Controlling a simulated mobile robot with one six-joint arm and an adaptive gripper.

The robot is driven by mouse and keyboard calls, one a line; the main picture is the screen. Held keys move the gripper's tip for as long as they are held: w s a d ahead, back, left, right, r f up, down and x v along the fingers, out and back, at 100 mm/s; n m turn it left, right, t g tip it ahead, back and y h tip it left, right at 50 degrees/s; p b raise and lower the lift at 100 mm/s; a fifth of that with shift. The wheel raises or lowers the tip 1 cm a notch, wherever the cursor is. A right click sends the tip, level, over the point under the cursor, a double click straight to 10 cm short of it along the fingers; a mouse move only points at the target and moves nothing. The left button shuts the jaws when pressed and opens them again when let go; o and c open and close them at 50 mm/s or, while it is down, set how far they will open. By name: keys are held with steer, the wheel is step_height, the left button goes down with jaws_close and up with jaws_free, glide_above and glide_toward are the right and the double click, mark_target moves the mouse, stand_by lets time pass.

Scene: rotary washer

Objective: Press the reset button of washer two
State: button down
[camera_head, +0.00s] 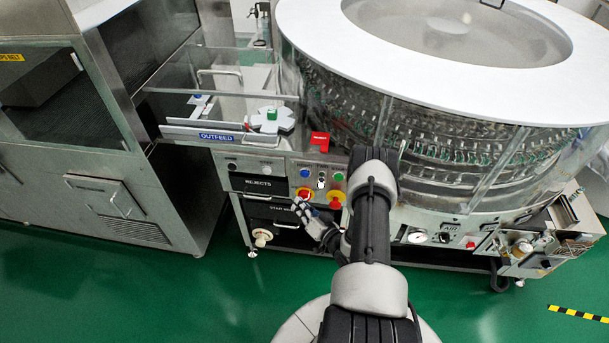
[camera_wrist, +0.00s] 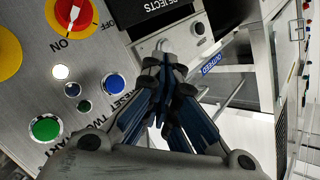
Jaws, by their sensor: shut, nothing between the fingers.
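The control panel of the washer shows in the wrist view. A blue button (camera_wrist: 113,84) with the label "RESET TWO" beside it sits left of my gripper (camera_wrist: 165,68). In the head view a blue button (camera_head: 304,172) is on the panel under the red box. My gripper (camera_head: 299,204) is in front of the panel, below that button and near the left red-and-yellow knob. The fingers are shut and empty. They point toward the panel's REJECTS side in the wrist view, and the blue button is uncovered. Whether the fingertips touch the panel cannot be told.
A green button (camera_wrist: 45,129), a lit white button (camera_wrist: 60,72) and a red-and-yellow ON/OFF knob (camera_wrist: 75,14) are close by. The REJECTS drawer (camera_head: 265,186) is left of the buttons. The round washer (camera_head: 490,80) rises behind my arm. Green floor is free in front.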

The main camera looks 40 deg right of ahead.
mark_target(305, 174)
steer(key=w+d+b, duration=0.4)
steer(key=w+d, duration=0.1)
steer(key=d, duration=0.1)
steer(key=shift+w+d, duration=0.35)
stand_by(1.4)
steer(key=shift+w+d+b, duration=0.3)
steer(key=shift+b, duration=0.15)
steer(key=shift+w+d+b, duration=0.25)
steer(key=shift+d+b, duration=0.1)
steer(key=shift+b, duration=0.05)
stand_by(0.7)
steer(key=shift+s+a, duration=0.1)
steer(key=shift+s+a+p, duration=0.35)
steer(key=shift+s+a, duration=0.1)
steer(key=shift+a, duration=0.1)
